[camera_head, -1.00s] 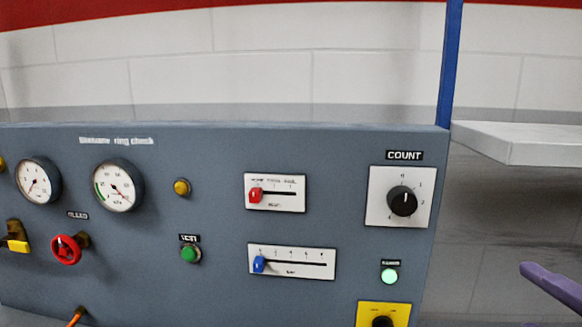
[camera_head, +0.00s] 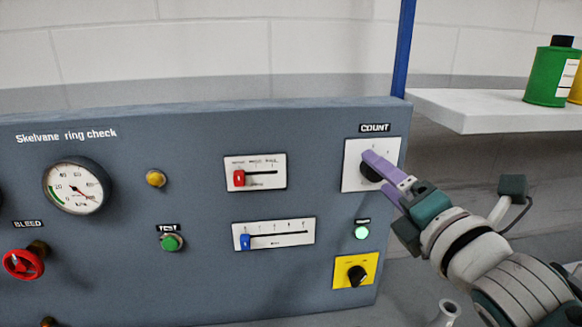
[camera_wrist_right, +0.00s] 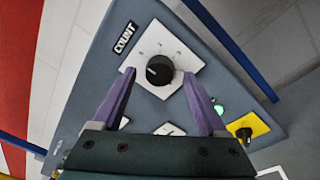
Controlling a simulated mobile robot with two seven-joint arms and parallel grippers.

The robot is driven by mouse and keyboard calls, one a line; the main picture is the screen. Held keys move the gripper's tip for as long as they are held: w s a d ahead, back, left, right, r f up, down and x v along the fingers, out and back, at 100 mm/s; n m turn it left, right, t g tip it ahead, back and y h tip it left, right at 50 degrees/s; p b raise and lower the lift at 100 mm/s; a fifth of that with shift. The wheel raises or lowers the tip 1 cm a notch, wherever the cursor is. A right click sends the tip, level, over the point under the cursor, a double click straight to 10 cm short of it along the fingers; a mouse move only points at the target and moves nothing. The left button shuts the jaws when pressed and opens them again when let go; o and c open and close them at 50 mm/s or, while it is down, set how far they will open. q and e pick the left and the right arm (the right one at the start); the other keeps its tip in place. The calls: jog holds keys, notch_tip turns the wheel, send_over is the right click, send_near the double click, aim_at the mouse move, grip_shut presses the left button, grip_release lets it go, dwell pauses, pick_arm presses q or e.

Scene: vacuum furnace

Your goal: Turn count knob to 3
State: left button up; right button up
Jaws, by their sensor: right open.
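The count knob (camera_head: 369,172) is a black round knob on a white plate (camera_head: 351,181) under a COUNT label (camera_head: 374,128). In the head view my right gripper (camera_head: 372,174) is in front of the knob and hides much of it and of the dial numbers. In the right wrist view the whole knob (camera_wrist_right: 159,70) shows, with a white pointer line toward its left side. The purple fingers of my right gripper (camera_wrist_right: 160,88) are open, one on each side below the knob, and do not appear closed on it. My left gripper is out of view.
A green lamp (camera_head: 362,233) and a yellow plate with a black knob (camera_head: 357,274) are below the count plate. Slider plates (camera_head: 274,232) are to its left. A white shelf (camera_head: 470,112) with a green bottle (camera_head: 552,72) is at right.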

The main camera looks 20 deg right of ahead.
jog(key=shift+w, duration=0.45)
grip_shut()
dwell(0.4)
